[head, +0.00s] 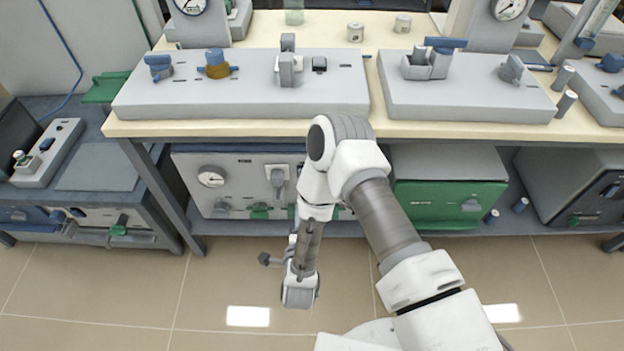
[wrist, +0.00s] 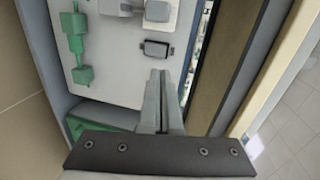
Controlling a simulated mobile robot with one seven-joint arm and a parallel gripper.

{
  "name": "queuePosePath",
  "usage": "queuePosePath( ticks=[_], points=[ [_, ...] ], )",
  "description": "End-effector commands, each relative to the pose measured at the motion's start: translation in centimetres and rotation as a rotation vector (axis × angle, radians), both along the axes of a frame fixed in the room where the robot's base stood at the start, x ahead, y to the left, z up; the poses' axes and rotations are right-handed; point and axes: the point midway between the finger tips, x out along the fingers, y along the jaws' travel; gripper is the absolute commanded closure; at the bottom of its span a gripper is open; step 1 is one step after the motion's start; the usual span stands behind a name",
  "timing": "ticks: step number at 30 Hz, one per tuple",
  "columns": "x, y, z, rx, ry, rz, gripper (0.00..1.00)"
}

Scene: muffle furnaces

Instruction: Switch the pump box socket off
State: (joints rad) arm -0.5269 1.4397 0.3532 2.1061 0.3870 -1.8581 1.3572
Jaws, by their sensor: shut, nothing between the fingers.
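The pump box is most likely the light grey box (head: 235,170) on the lower shelf, with a round gauge and green valves on its front. A white socket plate (head: 279,171) with a grey plug-like part is on that front. In the wrist view the plate (wrist: 155,18) is at the top, partly cut off, with a small dark rocker switch (wrist: 157,49) beside it. My gripper (wrist: 159,75) is shut and empty, its fingertips close to the switch; contact cannot be told. In the head view my arm hides part of the front, and my fingertips cannot be made out.
Green valve parts (wrist: 78,48) stick out of the panel near my fingers. The bench top (head: 250,128) overhangs the lower shelf. A green-fronted box (head: 440,205) stands to the right. The tiled floor (head: 110,290) in front is clear.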

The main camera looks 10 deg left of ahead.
Motion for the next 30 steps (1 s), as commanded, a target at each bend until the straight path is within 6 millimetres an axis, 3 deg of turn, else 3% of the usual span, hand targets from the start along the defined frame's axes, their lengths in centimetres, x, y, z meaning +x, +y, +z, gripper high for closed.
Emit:
queuePosePath(
  ticks=[1,6,19,23,30],
  points=[
    [-0.7,-0.2,-1.0,0.008,-0.002,-0.005,1.00],
    [-1.8,-0.5,-1.7,0.031,-0.015,-0.018,1.00],
    [-1.7,-0.5,-1.8,0.033,-0.020,-0.020,1.00],
    [-0.5,-0.2,-2.0,0.035,-0.024,-0.022,1.00],
    [4.0,0.8,-3.0,0.035,-0.024,-0.021,1.00]
  ],
)
